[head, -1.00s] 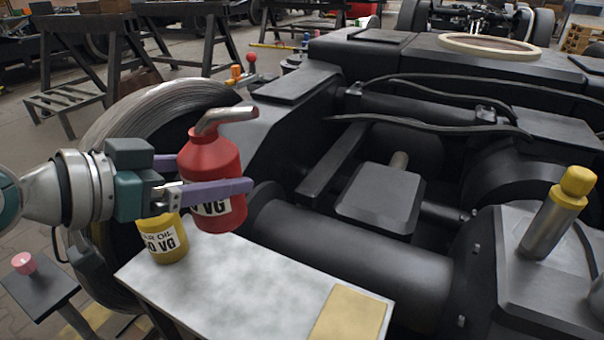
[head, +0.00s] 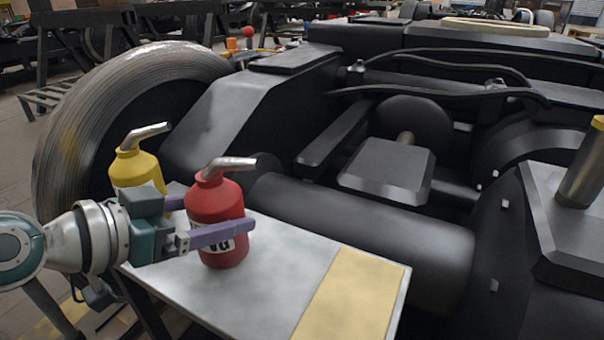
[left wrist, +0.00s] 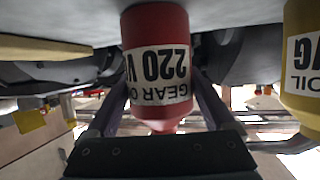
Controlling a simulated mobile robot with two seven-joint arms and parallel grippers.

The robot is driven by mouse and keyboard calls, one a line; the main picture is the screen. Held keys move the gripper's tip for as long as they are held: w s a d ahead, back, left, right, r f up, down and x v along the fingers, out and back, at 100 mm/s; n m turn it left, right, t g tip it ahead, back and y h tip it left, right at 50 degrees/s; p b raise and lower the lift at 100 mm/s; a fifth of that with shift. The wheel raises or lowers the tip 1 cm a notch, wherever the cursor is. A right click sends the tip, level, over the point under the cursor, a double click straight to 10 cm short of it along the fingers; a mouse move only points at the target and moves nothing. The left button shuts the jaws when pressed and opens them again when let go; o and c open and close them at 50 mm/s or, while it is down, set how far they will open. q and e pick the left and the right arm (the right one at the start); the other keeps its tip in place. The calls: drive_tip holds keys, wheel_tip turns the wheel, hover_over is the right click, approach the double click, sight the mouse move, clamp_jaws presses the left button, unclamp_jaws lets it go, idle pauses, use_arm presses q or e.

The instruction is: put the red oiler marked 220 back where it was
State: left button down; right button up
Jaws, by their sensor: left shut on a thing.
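The red oiler (head: 215,195) has a metal spout and a white label. In the left wrist view the red oiler (left wrist: 157,35) shows upside down, its label reading GEAR OIL and 220. My left gripper (head: 214,217) is shut around its body, one purple finger on each side. The oiler is upright at the left part of the grey bench top (head: 270,270). Its base is at or just above the surface; I cannot tell if it touches. My right gripper is in neither view.
A yellow oiler (head: 137,168) stands close behind and left of the red one, partly hidden by my gripper. A tan pad (head: 350,295) covers the bench's right end. The large wheel (head: 75,130) and dark bogie frame (head: 370,225) border the bench. Bench top between oiler and pad is clear.

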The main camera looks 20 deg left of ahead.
use_arm(q)
drive_tip(key=shift+w, duration=0.1)
unclamp_jaws()
drive_tip(key=shift+s+a+r, duration=0.1)
drive_tip(key=shift+s+r, duration=0.1)
drive_tip(key=shift+s, duration=0.05)
drive_tip(key=p+v, duration=0.2)
drive_tip(key=v, duration=0.9)
drive_tip(key=s+d+f+m+g+h, duration=0.1)
drive_tip(key=s+d+f+g, duration=0.15)
drive_tip(key=d, duration=0.35)
drive_tip(key=s+d+f+m+g, duration=0.1)
drive_tip(key=s+d+g, duration=0.15)
drive_tip(key=d, duration=0.25)
drive_tip(key=s+n+g+y, duration=0.1)
drive_tip(key=s+g+y, duration=0.1)
drive_tip(key=s, duration=0.1)
drive_tip(key=s+a+n+g+y, duration=0.1)
drive_tip(key=s+n+g+y, duration=0.1)
drive_tip(key=shift+s+a+f+y, duration=0.2)
drive_tip(key=shift+s+a+y, duration=0.05)
drive_tip(key=shift+s+y, duration=0.15)
